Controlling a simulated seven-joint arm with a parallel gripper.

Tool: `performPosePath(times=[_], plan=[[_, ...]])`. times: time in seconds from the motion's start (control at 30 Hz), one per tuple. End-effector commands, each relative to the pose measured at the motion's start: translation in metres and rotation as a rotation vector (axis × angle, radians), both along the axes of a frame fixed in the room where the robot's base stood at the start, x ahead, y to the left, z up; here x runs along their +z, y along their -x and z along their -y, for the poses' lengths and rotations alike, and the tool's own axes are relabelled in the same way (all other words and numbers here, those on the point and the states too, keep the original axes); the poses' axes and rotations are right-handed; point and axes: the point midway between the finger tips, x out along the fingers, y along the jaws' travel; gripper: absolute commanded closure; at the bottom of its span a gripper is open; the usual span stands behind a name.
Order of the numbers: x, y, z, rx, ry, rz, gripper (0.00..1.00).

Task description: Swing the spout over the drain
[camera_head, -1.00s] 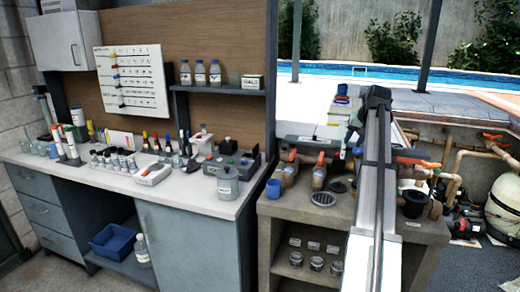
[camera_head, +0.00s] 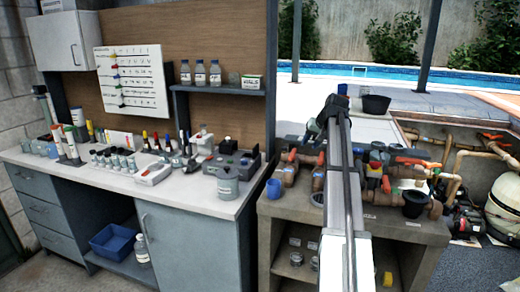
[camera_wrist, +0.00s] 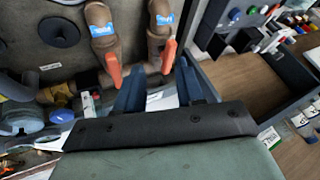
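My gripper (camera_wrist: 158,80) shows in the wrist view with its two dark blue fingers spread apart and nothing clearly between them. In the head view it is mostly hidden behind my arm, beyond the pipework. Two brown pipe fittings (camera_head: 290,173) with blue labels and orange handles stand on the bench; they also show in the wrist view (camera_wrist: 101,22), just past my fingertips. Which part is the spout I cannot tell. A dark round grate like a drain (camera_head: 317,199) is partly visible in front of the fittings, left of my arm.
A black tub (camera_head: 376,104) sits behind. The left counter (camera_head: 110,178) is crowded with bottles and instruments.

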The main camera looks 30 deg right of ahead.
Motion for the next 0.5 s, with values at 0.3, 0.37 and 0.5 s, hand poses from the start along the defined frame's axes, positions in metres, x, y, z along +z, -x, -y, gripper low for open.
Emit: performPosePath(times=[0.3, 0.37, 0.5], plan=[[-0.009, -0.030, -0.042, 0.059, -0.015, 0.031, 0.62], [-0.010, -0.035, -0.050, 0.069, -0.019, 0.037, 0.62], [-0.014, -0.047, -0.069, 0.094, -0.026, 0.050, 0.62]])
